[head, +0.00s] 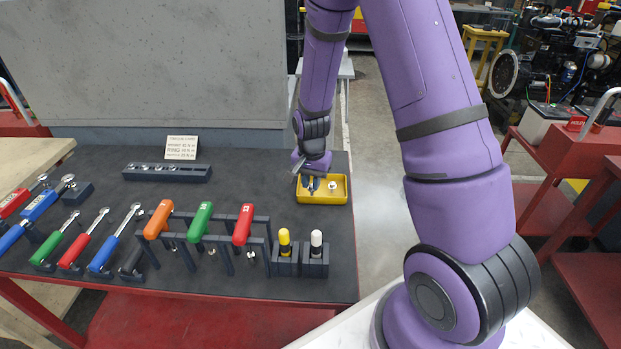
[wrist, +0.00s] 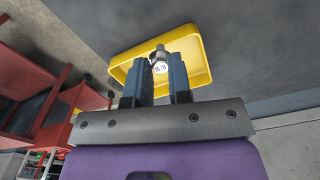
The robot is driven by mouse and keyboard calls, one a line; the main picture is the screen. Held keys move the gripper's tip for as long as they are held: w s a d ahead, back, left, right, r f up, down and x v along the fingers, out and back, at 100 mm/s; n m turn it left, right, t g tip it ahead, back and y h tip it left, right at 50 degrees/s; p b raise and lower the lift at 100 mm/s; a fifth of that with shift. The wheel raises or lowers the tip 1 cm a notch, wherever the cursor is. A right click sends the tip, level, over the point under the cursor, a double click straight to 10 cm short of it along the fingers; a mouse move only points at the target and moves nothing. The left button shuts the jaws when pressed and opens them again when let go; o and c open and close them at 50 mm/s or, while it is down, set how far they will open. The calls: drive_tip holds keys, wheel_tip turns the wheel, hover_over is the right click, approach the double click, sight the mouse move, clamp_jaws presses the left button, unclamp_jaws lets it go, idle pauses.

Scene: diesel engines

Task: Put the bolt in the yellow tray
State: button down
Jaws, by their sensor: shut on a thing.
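The yellow tray (head: 338,199) sits at the right side of the dark bench top in the head view. It also shows beyond my fingers in the wrist view (wrist: 123,72). My gripper (head: 311,188) points down over the tray's left part. In the wrist view my gripper (wrist: 160,68) is shut on the bolt (wrist: 160,66), a silvery piece whose marked head faces the camera. The bolt is within the tray's outline there. A small silvery piece shows beside my fingers in the head view; I cannot tell how far it is above the tray floor.
A grey rack (head: 167,173) with small metal pieces and a sign card (head: 181,148) stand left of the tray. Colored-handled tools (head: 203,222) hang in holders in front. Yellow- and white-topped items (head: 301,255) stand near the front right corner. The bench around the tray is clear.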

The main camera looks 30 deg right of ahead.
drive_tip(key=w+d, duration=0.1)
drive_tip(key=w, duration=0.1)
drive_tip(key=w+d, duration=0.1)
drive_tip(key=w, duration=0.1)
drive_tip(key=w+d, duration=0.1)
drive_tip(key=shift+w+d+f, duration=0.1)
drive_tip(key=shift+w+f, duration=0.2)
drive_tip(key=shift+w, duration=0.1)
drive_tip(key=shift+w+f, duration=0.1)
drive_tip(key=shift+f, duration=1.7)
drive_tip(key=shift+f, duration=0.1)
drive_tip(key=c, duration=1)
unclamp_jaws()
drive_tip(key=shift+c, duration=0.2)
